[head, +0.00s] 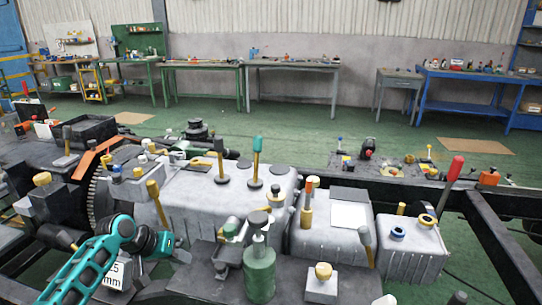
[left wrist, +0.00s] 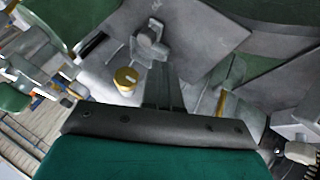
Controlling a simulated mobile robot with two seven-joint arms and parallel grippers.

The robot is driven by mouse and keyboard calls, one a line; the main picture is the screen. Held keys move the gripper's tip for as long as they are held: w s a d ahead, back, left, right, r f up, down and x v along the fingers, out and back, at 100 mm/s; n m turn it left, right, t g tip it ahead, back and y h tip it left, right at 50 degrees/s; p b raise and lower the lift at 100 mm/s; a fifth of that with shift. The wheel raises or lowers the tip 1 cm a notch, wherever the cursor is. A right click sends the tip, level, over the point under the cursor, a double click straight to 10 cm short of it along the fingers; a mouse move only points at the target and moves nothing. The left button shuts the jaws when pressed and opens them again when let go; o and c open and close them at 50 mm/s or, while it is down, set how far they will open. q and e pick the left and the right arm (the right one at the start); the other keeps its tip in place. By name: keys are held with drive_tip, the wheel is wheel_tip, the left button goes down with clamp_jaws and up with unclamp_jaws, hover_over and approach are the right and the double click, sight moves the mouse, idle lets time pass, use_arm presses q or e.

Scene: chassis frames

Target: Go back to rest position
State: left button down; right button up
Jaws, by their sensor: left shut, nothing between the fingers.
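My left arm, teal and black, enters the head view from the lower left. My left gripper (head: 181,256) is at its end, low over the chassis parts, left of the green bottle-shaped part (head: 259,272). In the left wrist view the dark fingers of my left gripper (left wrist: 164,88) are together with nothing between them. A yellow-capped grey part (left wrist: 126,80) lies just left of the fingers there. My right gripper shows in neither view.
A large grey engine-like block (head: 205,195) with upright levers fills the middle. A red-handled lever (head: 453,172) stands at right beside the dark chassis rail (head: 497,240). Workbenches, including a blue one (head: 470,108), line the back wall.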

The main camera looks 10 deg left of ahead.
use_arm(q)
drive_tip(key=s+d+f+m+t+y, duration=0.1)
drive_tip(key=s+d+f, duration=0.3)
drive_tip(key=s+f, duration=0.35)
drive_tip(key=s+d+m+t+y, duration=0.1)
drive_tip(key=s+d, duration=0.3)
drive_tip(key=s, duration=0.4)
drive_tip(key=s+d+f+m+t, duration=0.1)
drive_tip(key=s+d+t, duration=0.2)
drive_tip(key=s, duration=0.5)
drive_tip(key=shift+s+d+y, duration=0.25)
drive_tip(key=shift+d+y, duration=0.15)
drive_tip(key=shift+d, duration=0.2)
drive_tip(key=shift+a+f, duration=0.1)
drive_tip(key=shift+f, duration=0.05)
